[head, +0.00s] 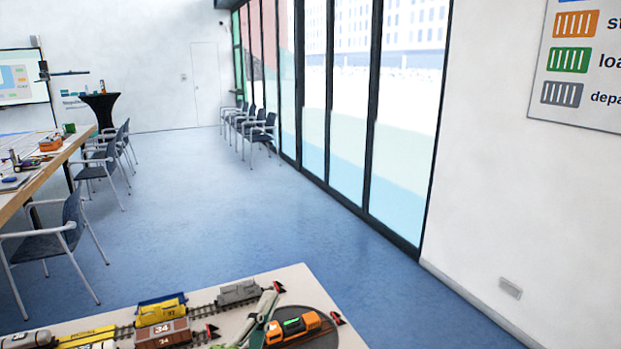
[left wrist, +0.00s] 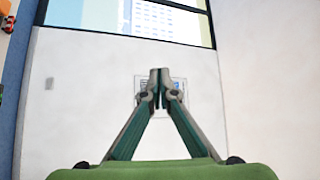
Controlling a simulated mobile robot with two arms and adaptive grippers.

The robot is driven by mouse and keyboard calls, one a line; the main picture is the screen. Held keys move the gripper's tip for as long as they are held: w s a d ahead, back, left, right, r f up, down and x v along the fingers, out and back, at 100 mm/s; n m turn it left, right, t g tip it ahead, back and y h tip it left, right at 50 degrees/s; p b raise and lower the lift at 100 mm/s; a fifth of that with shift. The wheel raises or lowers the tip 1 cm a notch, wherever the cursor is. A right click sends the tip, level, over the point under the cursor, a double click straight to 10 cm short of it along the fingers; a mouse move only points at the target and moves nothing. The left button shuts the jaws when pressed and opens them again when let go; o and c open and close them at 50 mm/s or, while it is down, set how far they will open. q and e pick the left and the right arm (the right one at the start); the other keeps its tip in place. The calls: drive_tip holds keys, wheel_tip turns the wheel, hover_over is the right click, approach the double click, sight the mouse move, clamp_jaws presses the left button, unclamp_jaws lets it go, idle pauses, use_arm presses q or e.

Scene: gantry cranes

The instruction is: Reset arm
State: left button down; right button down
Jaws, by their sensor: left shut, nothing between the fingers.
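My left gripper (head: 277,289) reaches up from the bottom edge in the head view, in front of the model railway table (head: 292,277). Its green and grey fingers are shut and empty. In the left wrist view its fingertips (left wrist: 160,78) meet in the middle, pointing toward a white wall with a small sign (left wrist: 180,83) partly hidden behind them. My right gripper is not in view.
The table carries a turntable with an orange locomotive (head: 291,328), a yellow wagon (head: 160,312) and a brown wagon (head: 162,334). Chairs (head: 57,239) and a long work table (head: 43,170) stand at the left. The blue floor (head: 230,215) in the middle is clear. Windows and a wall bound the right.

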use_arm(q)
drive_tip(key=s+a+f+n+g+y, duration=0.3)
drive_tip(key=a+f+n+y, duration=0.1)
drive_tip(key=a+f+n, duration=0.25)
drive_tip(key=s+a+f+n+g+y, duration=0.3)
drive_tip(key=a+f+n+y, duration=0.15)
drive_tip(key=f, duration=0.35)
drive_tip(key=s+a+f+n+g+h, duration=0.1)
drive_tip(key=s+f+n+g, duration=0.15)
drive_tip(key=s+f, duration=0.4)
drive_tip(key=s+f+n+g, duration=0.1)
drive_tip(key=s+f+g, duration=0.25)
drive_tip(key=s, duration=0.55)
drive_tip(key=s+a+f+n+g+h, duration=0.15)
drive_tip(key=s+f+g, duration=0.25)
drive_tip(key=s, duration=0.4)
wheel_tip(320, 180, down, 29)
drive_tip(key=s+d+g+b, duration=0.1)
drive_tip(key=s+b, duration=0.1)
drive_tip(key=b, duration=0.1)
drive_tip(key=s+a+f+g+b, duration=0.1)
drive_tip(key=s+a+f, duration=0.2)
drive_tip(key=s+f, duration=1.4)
drive_tip(key=shift+s+f+g+y+b, duration=0.15)
drive_tip(key=shift+f+g+y+b, duration=0.15)
drive_tip(key=shift+f+y, duration=0.15)
